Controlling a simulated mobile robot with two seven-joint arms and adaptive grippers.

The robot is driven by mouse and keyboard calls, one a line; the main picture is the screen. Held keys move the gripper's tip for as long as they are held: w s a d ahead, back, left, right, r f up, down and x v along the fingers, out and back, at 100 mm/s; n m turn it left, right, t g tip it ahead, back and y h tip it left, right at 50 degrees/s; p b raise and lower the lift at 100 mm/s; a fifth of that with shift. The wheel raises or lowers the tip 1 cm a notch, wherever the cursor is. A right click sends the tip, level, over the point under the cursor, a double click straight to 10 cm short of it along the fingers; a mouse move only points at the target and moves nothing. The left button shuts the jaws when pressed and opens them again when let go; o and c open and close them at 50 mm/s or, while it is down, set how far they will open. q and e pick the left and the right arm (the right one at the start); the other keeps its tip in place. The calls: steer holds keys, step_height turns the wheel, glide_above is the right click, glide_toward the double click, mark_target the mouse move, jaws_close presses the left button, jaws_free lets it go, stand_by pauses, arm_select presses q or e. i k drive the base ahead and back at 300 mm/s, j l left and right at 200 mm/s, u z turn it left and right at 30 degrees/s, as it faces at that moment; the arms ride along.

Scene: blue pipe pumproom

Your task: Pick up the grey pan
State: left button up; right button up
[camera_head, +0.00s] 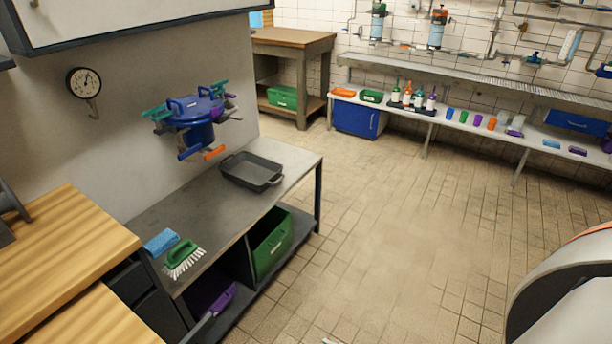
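The grey pan (251,171) is a dark rectangular roasting-type pan with a handle at each end. It sits upright on the far part of the grey metal-topped bench (215,213) along the left wall, near the bench's far right corner. It looks empty. Neither of my grippers shows in the head view.
A blue valve assembly (196,118) juts from the wall left of the pan. A green brush (183,257) and blue sponge (161,242) lie at the bench's near end. Wooden counter (55,255) stands nearer left. Tiled floor (390,225) right of the bench is mostly clear.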

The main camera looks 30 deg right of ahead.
mark_target(255, 173)
steer(key=k+z, duration=0.15)
steer(key=z, duration=0.3)
steer(key=i+l+z, duration=0.7)
steer(key=i, duration=0.4)
steer(key=i+l+z, duration=0.15)
steer(key=i+z, duration=0.2)
steer(key=i, duration=0.2)
steer(key=i+z, duration=0.3)
steer(key=i, duration=0.3)
steer(key=i+u, duration=0.15)
steer(key=i, duration=0.6)
steer(key=i+l+u, duration=0.1)
steer(key=i, duration=0.6)
steer(key=i+u, duration=0.6)
steer(key=u, duration=0.25)
steer(key=i+l+u, duration=0.2)
steer(key=u, duration=0.2)
steer(key=i+u, duration=0.2)
steer(key=u, duration=0.25)
steer(key=i+l+u, duration=0.15)
steer(key=u, duration=0.35)
steer(key=i+l+u, duration=0.2)
steer(key=u, duration=0.25)
steer(key=i+l+u, duration=0.45)
steer(key=u, duration=0.25)
steer(key=l, duration=0.1)
